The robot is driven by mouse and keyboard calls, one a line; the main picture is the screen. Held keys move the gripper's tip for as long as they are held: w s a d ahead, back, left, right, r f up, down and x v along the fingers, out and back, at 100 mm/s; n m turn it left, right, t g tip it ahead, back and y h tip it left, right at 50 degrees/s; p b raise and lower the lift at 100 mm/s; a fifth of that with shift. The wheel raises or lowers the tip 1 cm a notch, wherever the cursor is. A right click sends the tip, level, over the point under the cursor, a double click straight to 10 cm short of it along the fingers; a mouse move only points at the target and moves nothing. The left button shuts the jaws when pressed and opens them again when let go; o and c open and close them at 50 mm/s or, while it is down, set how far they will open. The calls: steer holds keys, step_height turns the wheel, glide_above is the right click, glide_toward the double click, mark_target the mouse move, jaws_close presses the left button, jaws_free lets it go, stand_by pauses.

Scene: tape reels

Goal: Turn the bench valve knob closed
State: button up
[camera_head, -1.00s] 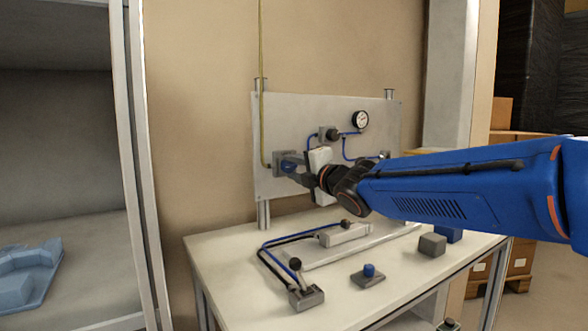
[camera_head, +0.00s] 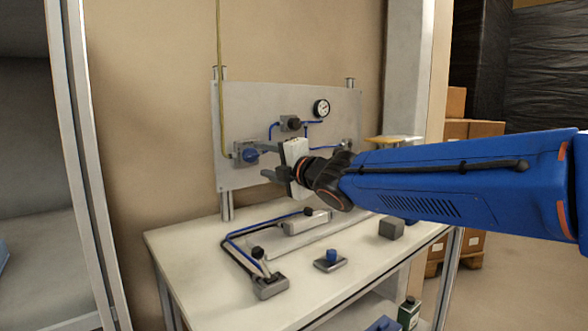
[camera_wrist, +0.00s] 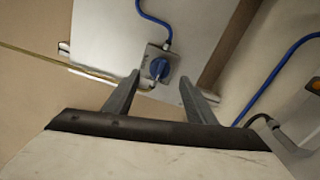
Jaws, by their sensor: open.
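A blue round knob (camera_head: 250,156) sits on a grey valve block on the upright panel's left side. In the wrist view the same knob (camera_wrist: 160,68) lies ahead, between and beyond my fingertips, with a pale mark on its face. My gripper (camera_head: 262,162) is open and empty, to the right of this knob and apart from it. In the wrist view my gripper (camera_wrist: 159,83) shows both fingers spread. A smaller blue knob (camera_head: 332,255) on a grey block stands on the bench top, well below my gripper.
The panel (camera_head: 232,108) also carries a gauge (camera_head: 321,108) and blue tubes. On the bench (camera_head: 180,245) are a lever fixture (camera_head: 270,286) and a grey cube (camera_head: 391,228). The bench's front left is clear.

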steer(key=v, duration=1.2)
steer(key=shift+s+d, duration=0.1)
